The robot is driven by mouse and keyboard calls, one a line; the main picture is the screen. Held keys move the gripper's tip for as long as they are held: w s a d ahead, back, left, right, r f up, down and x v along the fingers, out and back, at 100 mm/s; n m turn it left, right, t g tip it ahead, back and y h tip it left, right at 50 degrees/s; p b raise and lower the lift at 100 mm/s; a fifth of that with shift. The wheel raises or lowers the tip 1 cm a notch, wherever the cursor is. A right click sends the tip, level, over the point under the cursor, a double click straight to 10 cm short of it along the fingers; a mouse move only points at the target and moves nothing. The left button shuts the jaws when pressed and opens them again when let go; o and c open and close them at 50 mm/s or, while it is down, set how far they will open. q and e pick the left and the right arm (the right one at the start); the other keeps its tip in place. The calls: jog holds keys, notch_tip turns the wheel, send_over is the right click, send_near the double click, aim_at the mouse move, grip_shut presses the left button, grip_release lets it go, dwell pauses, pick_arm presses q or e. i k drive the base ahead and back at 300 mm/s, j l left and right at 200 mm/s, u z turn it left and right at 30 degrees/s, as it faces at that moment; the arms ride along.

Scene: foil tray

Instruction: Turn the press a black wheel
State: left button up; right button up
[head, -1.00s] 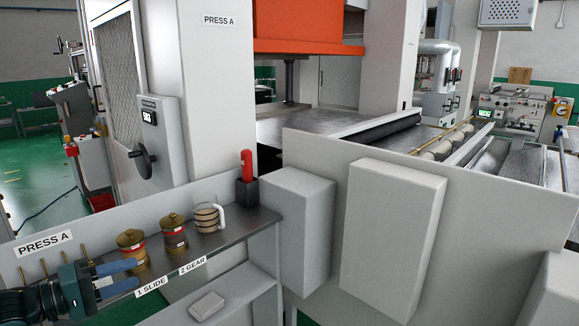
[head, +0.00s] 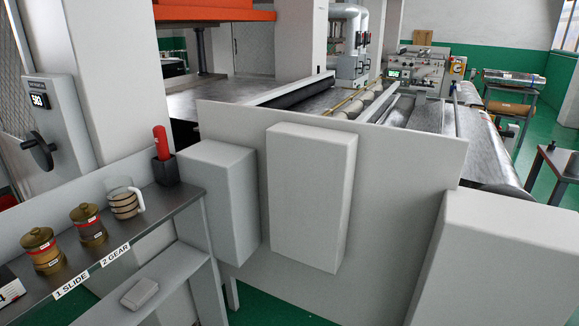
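The black wheel (head: 38,151) is a dark handwheel on the side of a grey control box (head: 56,125) at the left of the head view. The box is mounted on the press's pale column (head: 105,75). Neither of my grippers shows in the current head view, so nothing of mine is seen touching the wheel.
Pale boxes (head: 310,195) stand out from the panel in the middle. Green floor shows at right.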

aim_at(41, 151)
jog(key=u, duration=0.75)
jog(key=i+u, duration=0.4)
jog(key=i+l+u, duration=0.1)
jog(key=i+u, duration=0.15)
jog(key=u, duration=0.15)
jog(key=i+l+u, duration=0.25)
jog(key=u, duration=0.15)
